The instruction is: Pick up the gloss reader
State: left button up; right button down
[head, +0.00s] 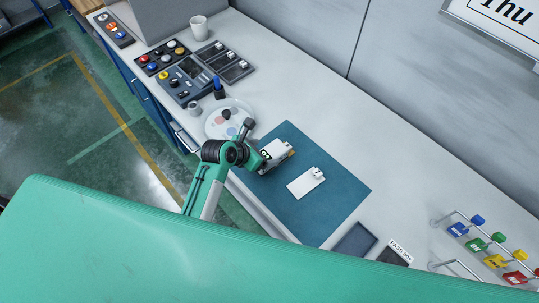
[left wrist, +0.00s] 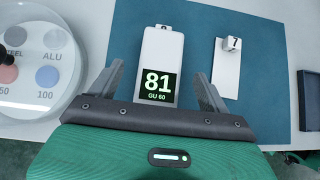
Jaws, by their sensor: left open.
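The gloss reader (head: 279,152) is a small white block lying on the blue mat (head: 335,215). In the left wrist view the gloss reader (left wrist: 161,58) has a dark screen reading "81 GU 60". My left gripper (head: 265,159) is open at the reader in the head view. In the left wrist view its fingers (left wrist: 160,76) stand on either side of the reader, with a gap at each side. The near end of the reader is hidden behind the gripper body. My right gripper is not in view.
A white plate (head: 299,187) with a small cube marked 7 lies right of the reader. A round sample disc (head: 214,126) lies to the left. A dark tray (head: 354,242) and a "PASS 80+" bin (head: 394,256) stand at the right. Bare mat lies behind the reader.

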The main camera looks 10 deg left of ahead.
aim_at(270, 152)
pick_arm(q)
jog(key=shift+w+d+f+p, duration=0.35)
jog(key=shift+w+f+p, duration=0.05)
jog(key=shift+p, duration=0.15)
jog(key=p+x, duration=0.1)
jog(key=x, duration=0.2)
jog(key=shift+f, duration=0.1)
jog(key=shift+w+d+f, duration=0.2)
jog(key=shift+f, duration=0.2)
jog(key=c, duration=1.5)
jog(key=shift+r, duration=0.1)
jog(key=shift+c, duration=0.2)
